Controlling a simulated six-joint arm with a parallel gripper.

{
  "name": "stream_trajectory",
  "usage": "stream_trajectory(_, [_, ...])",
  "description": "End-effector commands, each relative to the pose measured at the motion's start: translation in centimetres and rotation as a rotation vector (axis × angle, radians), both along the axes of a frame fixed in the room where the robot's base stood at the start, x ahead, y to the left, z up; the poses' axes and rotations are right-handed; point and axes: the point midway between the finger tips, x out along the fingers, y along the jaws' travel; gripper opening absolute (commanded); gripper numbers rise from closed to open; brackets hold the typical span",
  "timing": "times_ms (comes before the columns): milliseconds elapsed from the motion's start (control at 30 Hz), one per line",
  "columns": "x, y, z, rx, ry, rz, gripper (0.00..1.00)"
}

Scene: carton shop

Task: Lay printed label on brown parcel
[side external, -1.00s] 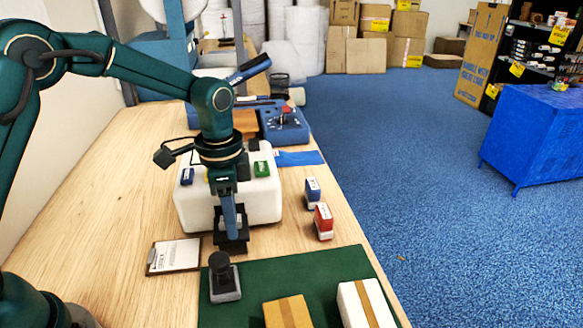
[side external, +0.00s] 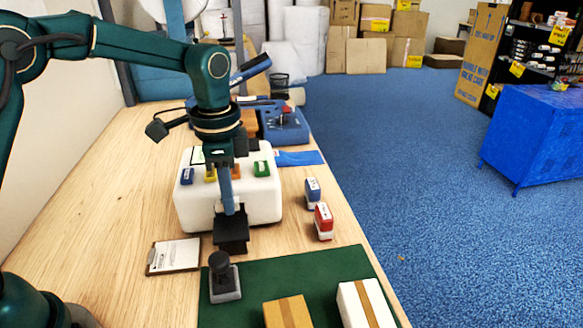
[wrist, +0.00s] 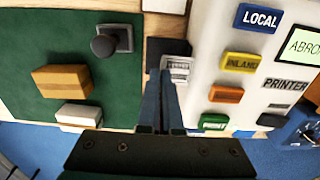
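A small white printed label (wrist: 179,68) with dark lines shows in the wrist view, right by my fingertips, at the printer's front. I cannot tell whether it is between the fingers. My gripper (wrist: 160,74) points down over the black ledge (side external: 231,240) before the white printer (side external: 265,203). Its fingers are close together; whether they are shut on the label is unclear. I cannot make out the label in the side view. The brown parcel (side external: 288,312) lies on the green mat (side external: 330,265), its tape strip up; it also shows in the wrist view (wrist: 62,81).
A clipboard (side external: 174,256) lies left. Blue (side external: 313,193) and red (side external: 324,221) stamps stand right of the printer. Wood at left is clear.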

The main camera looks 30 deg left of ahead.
Motion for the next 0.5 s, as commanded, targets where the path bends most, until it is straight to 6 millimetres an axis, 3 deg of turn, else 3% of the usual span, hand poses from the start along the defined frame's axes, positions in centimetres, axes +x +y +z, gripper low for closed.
stream_trajectory(200, [0.1, 0.0, 4.0, 0.000, -0.004, 0.000, 0.00])
stream_trajectory(500, [0.2, 0.0, 5.8, -0.002, -0.010, 0.111, 0.00])
